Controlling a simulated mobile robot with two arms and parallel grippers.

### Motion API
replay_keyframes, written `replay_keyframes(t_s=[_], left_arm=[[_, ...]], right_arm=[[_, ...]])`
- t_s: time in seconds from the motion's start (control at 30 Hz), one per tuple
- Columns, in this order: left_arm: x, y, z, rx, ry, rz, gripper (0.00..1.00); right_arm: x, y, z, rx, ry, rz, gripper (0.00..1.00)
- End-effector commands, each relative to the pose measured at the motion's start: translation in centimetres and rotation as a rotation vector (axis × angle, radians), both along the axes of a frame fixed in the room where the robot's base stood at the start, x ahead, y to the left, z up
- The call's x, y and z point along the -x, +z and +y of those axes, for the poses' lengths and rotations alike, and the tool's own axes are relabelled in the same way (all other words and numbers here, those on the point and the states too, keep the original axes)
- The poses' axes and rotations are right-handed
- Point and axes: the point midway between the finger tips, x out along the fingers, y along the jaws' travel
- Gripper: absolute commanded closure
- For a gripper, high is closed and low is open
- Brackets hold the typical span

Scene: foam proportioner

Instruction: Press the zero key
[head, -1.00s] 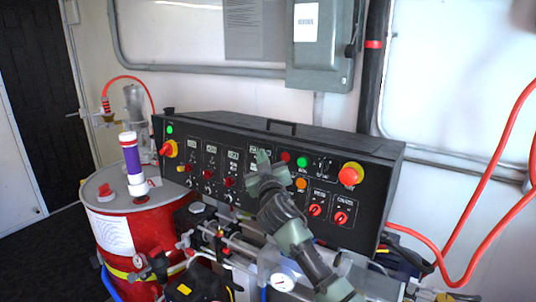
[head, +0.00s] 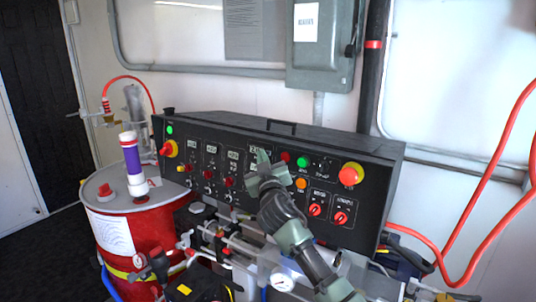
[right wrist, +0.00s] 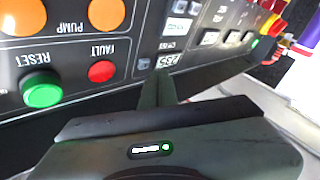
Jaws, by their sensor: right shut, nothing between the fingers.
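The black control panel (head: 222,163) stands at the middle of the head view. My right gripper (head: 262,158) is shut and empty, with its tips close in front of the panel's right-middle part, by a small display (head: 258,149). I cannot tell whether the tips touch the panel. My left gripper is not in view.
A green reset button (right wrist: 42,90), a red fault button (right wrist: 102,71) and an orange pump button (right wrist: 106,14) lie near the fingers. A red emergency stop (head: 350,174) is further right. Pipes and a gauge (head: 281,281) stand below the panel; a red drum (head: 150,230) is left.

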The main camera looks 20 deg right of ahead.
Motion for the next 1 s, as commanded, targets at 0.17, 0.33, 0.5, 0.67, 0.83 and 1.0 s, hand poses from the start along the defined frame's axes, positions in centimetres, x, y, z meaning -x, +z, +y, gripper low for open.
replay_keyframes(t_s=[0.17, 0.33, 0.5, 0.67, 0.83, 1.0], left_arm=[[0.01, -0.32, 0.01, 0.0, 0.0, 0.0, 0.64], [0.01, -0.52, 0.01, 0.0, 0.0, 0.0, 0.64], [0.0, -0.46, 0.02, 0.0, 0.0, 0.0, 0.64], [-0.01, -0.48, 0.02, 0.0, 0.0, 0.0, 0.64], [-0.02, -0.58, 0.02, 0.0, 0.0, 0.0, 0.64], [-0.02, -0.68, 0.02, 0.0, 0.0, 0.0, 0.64]], right_arm=[[-0.25, -0.13, -0.35, 0.0, -0.001, 0.0, 1.0], [-0.51, -0.14, -0.67, 0.0, -0.001, 0.0, 1.0], [-0.5, -0.1, -0.67, 0.0, 0.0, 0.0, 1.0], [-0.51, -0.12, -0.68, 0.0, 0.0, 0.0, 1.0], [-0.61, -0.17, -0.8, 0.0, 0.0, 0.0, 1.0], [-0.74, -0.23, -0.97, 0.0, 0.0, 0.0, 1.0]])
